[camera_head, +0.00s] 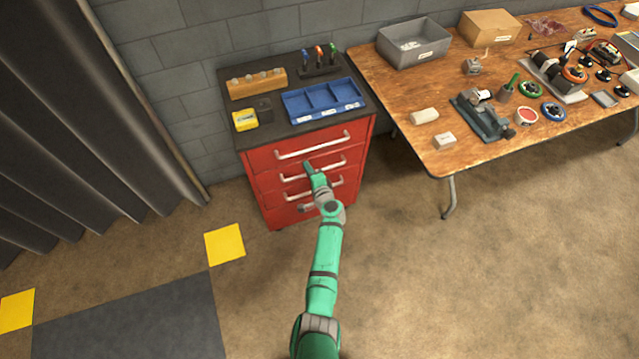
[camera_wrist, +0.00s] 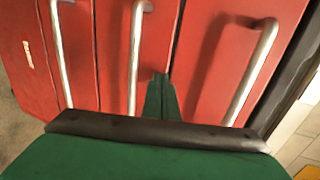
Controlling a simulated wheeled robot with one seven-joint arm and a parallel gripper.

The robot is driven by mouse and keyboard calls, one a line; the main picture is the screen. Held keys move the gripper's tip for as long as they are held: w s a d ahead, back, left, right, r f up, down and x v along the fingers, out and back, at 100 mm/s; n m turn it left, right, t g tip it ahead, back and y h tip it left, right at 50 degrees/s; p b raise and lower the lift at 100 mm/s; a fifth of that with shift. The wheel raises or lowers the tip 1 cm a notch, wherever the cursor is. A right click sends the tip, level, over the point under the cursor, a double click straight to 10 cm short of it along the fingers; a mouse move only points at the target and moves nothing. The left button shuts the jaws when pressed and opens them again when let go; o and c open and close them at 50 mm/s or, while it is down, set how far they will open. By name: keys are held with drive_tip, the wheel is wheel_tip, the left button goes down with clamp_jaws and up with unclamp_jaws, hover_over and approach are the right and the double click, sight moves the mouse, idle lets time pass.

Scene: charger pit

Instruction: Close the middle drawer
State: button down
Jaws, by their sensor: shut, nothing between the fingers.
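The red drawer cabinet (camera_head: 262,180) stands against the wall, with white bar handles stacked down its front. The top drawer's handle (camera_head: 313,146) is clear of my arm. The handle below it (camera_head: 329,168) is partly covered by my gripper (camera_head: 308,166). My gripper is shut and empty, pointing at the cabinet front. In the wrist view the cabinet is turned sideways, and the green fingertips (camera_wrist: 160,78) lie between the top handle (camera_wrist: 252,70) and the second handle (camera_wrist: 136,60), near the dark gap between two drawers. I cannot tell whether they touch or how far any drawer stands out.
The cabinet top holds a blue tray (camera_head: 335,106), a wooden block (camera_head: 256,84) and a yellow item (camera_head: 245,119). A wooden table (camera_head: 440,155) with tools stands close at the right. A grey curtain (camera_head: 90,120) hangs at the left. The floor in front is clear.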

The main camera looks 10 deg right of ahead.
drive_tip(key=d+f+v, duration=0.1)
drive_tip(key=v, duration=1.2)
drive_tip(key=shift+s+d, duration=0.2)
drive_tip(key=s+n+g+h, duration=0.1)
drive_tip(key=s+n+h, duration=0.45)
drive_tip(key=s, duration=2.05)
drive_tip(key=s+a+r+n+t+y, duration=0.1)
drive_tip(key=s+a+r+n, duration=0.3)
drive_tip(key=s+r, duration=0.5)
drive_tip(key=s+a+r+n+t+y, duration=0.1)
drive_tip(key=s+a+r+n, duration=0.4)
drive_tip(key=s+r, duration=0.4)
wheel_tip(320, 180, up, 3)
drive_tip(key=shift+a+r+n, duration=0.15)
drive_tip(key=shift+n, duration=0.3)
